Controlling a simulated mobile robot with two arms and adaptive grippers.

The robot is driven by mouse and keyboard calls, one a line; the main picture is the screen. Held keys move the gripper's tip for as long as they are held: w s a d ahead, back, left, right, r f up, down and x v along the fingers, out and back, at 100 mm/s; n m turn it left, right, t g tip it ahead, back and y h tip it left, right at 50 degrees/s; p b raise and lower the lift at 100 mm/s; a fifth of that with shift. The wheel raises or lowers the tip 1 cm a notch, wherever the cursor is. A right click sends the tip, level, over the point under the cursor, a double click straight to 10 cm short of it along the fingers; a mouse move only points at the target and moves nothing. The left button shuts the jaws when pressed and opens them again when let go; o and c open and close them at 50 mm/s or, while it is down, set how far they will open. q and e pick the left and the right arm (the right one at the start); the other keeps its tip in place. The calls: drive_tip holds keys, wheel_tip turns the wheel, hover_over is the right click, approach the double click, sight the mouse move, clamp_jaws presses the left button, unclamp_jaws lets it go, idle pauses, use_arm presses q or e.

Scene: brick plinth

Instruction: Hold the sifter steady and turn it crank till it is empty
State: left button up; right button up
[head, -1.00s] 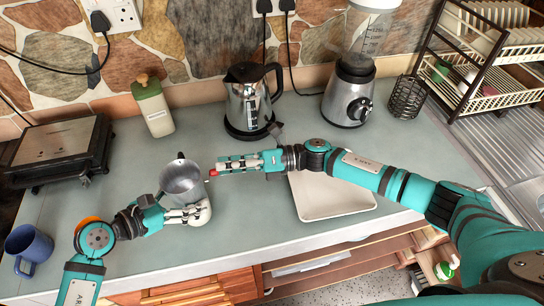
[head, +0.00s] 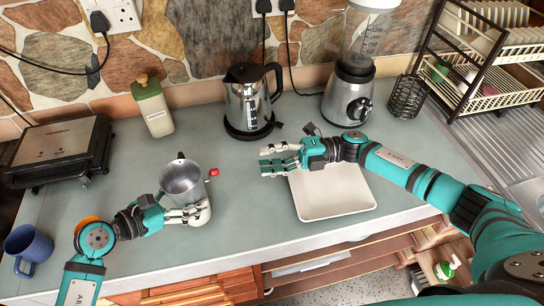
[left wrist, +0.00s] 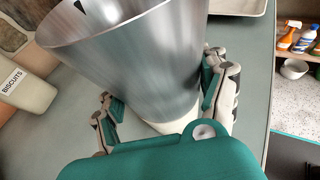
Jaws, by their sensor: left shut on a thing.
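The metal sifter (head: 181,183) stands upright near the counter's front left. Its crank knob (head: 214,173) is red and sticks out on its right side. My left gripper (head: 186,215) is shut on the sifter from the front; in the left wrist view its fingers lie on both sides of the sifter (left wrist: 130,60). My right gripper (head: 264,160) is open and empty, to the right of the crank and apart from it. The sifter's inside is too small to read in the head view, so I cannot tell what is in it.
A white tray (head: 330,208) lies under and in front of my right gripper. A kettle (head: 250,105) and a blender (head: 350,90) stand behind. A biscuits tin (head: 154,110), a grill (head: 62,148) and a blue mug (head: 28,245) are to the left.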

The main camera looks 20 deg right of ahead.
sight(214, 170)
drive_tip(key=m, duration=0.3)
drive_tip(key=shift+d, duration=0.25)
drive_tip(key=a+n+h, duration=0.1)
drive_tip(key=a+n, duration=0.3)
drive_tip(key=n, duration=0.5)
drive_tip(key=a+f+n+t+h, duration=0.1)
drive_tip(key=a+n, duration=0.4)
drive_tip(key=n, duration=0.5)
drive_tip(key=w+a+n+h, duration=0.1)
drive_tip(key=a+n, duration=0.4)
drive_tip(key=n, duration=0.5)
drive_tip(key=shift+f+t+h, duration=0.4)
drive_tip(key=shift+h, duration=0.1)
